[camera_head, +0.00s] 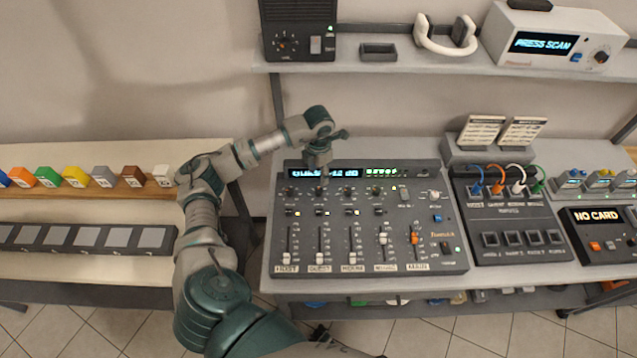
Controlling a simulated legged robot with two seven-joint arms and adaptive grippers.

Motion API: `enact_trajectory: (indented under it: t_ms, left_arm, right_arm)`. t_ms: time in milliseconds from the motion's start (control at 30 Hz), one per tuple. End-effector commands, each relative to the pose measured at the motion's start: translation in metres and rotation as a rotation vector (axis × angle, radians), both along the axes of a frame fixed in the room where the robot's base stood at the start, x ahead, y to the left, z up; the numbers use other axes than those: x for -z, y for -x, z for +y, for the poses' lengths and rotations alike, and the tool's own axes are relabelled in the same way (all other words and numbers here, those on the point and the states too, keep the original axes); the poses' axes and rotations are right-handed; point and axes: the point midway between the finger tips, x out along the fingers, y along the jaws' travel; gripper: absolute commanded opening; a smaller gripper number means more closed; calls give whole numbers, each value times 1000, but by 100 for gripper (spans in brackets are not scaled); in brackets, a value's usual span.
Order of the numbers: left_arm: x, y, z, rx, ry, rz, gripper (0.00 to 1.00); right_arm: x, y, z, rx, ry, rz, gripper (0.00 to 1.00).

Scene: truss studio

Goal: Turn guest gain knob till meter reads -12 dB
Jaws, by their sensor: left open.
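The dark mixer (440,208) stands on the table with a row of knobs above its faders. The column labelled GUEST (319,268) is second from the left. My left gripper (324,178) points down over the top of that column, with its fingers at or just above the guest gain knob. The gripper hides most of that knob, and I cannot tell whether the fingers touch it. The meter display (345,173) has bluish text, partly covered by the gripper and too small to read surely. My right gripper is not in view.
A patch panel (510,215) with coloured cables stands right of the mixer, beside a NO CARD unit (598,216). A shelf (390,55) above holds a dark speaker-like box (297,28), headphones (446,40) and a PRESS SCAN device (545,43). Coloured blocks (75,176) line the left bench.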

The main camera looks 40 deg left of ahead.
Motion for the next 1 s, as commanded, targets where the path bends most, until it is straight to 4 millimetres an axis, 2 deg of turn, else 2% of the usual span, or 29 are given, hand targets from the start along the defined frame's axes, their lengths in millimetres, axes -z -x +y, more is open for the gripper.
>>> enact_trajectory:
  t_ms: [100, 300, 1000]
  left_arm:
    - [-19, -1, 1, 0, -1, -1, 54]
    - [-32, 0, 1, 0, 0, 2, 54]
    - [-32, 0, 1, 0, 1, 1, 54]
  right_arm:
    - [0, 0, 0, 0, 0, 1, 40]
    - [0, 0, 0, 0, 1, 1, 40]
    - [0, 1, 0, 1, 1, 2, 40]
